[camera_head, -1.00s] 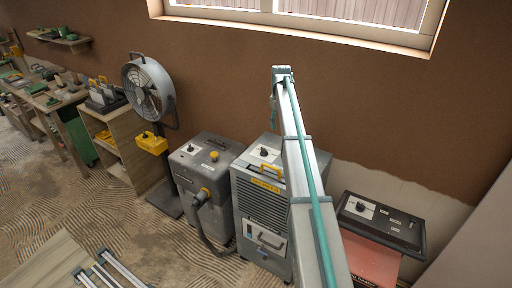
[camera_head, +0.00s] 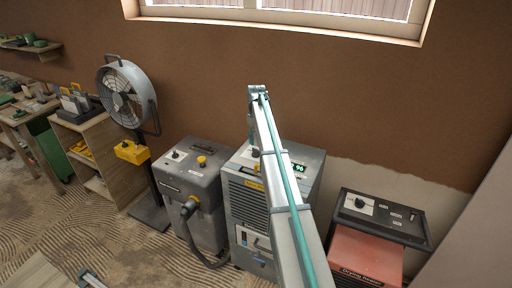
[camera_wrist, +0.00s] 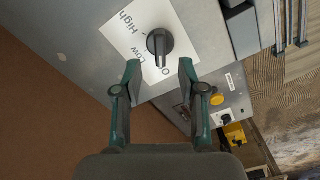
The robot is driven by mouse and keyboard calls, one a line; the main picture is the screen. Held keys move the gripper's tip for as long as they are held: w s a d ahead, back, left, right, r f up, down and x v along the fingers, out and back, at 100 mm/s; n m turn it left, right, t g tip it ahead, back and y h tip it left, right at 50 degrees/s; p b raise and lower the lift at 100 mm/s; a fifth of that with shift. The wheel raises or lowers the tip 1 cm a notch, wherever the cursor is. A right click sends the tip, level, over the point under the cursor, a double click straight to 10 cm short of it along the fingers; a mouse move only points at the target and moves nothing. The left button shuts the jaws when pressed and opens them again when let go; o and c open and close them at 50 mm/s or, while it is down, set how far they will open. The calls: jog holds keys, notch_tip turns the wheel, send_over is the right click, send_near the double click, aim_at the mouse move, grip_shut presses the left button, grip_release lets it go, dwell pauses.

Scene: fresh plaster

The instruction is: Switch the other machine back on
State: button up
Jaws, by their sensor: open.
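The middle grey machine (camera_head: 246,205) has a louvred front and a lit green display (camera_head: 299,168) on top that reads about 96. The wrist view shows a black knob (camera_wrist: 160,42) on a white plate (camera_wrist: 125,32) marked High and Low, with a partly covered third label beginning with O. The knob stands roughly upright in that picture. My gripper (camera_wrist: 160,68) is open and empty. Its fingertips lie either side of the knob's lower end in that view; I see no clear contact. My arm hides part of this machine in the head view.
A grey machine with a hose (camera_head: 189,190) stands close at left, then a fan (camera_head: 126,95) with a yellow box (camera_head: 131,152). A red heater (camera_head: 365,258) under a dark control panel (camera_head: 380,218) stands at right. A brown wall is behind.

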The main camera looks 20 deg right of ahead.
aim_at(256, 150)
jog(key=shift+f+p, duration=0.7)
jog(key=shift+f, duration=2)
jog(key=shift+c, duration=0.2)
grip_shut()
